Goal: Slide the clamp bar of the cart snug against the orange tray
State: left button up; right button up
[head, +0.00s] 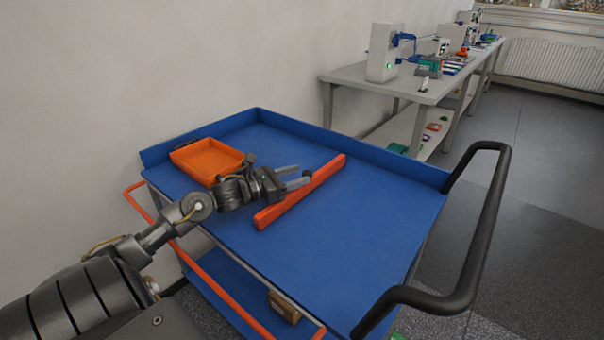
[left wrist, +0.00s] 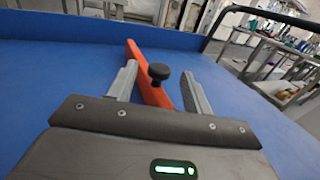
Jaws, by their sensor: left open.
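The orange tray (head: 207,160) sits at the back left of the blue cart top. The orange-red clamp bar (head: 315,188) lies across the cart top to the right of the tray, with a wide gap of blue surface between them. My left gripper (head: 298,179) is open beside the bar, on the side facing the tray. In the left wrist view the bar (left wrist: 134,58) and a black knob (left wrist: 159,72) show between the two spread fingers (left wrist: 160,88). I cannot tell whether a finger touches the bar. My right gripper is not in view.
The cart (head: 360,235) has a raised blue rim and a black push handle (head: 480,240) at the right. An orange rail (head: 235,305) runs along its near left side. A grey bench (head: 400,85) with equipment stands behind. The cart top right of the bar is clear.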

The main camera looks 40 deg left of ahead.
pick_arm(q)
jog(key=shift+w+d, duration=0.15)
jog(key=shift+w, duration=0.4)
jog(key=shift+w+d, duration=0.25)
jog(key=shift+w, duration=0.3)
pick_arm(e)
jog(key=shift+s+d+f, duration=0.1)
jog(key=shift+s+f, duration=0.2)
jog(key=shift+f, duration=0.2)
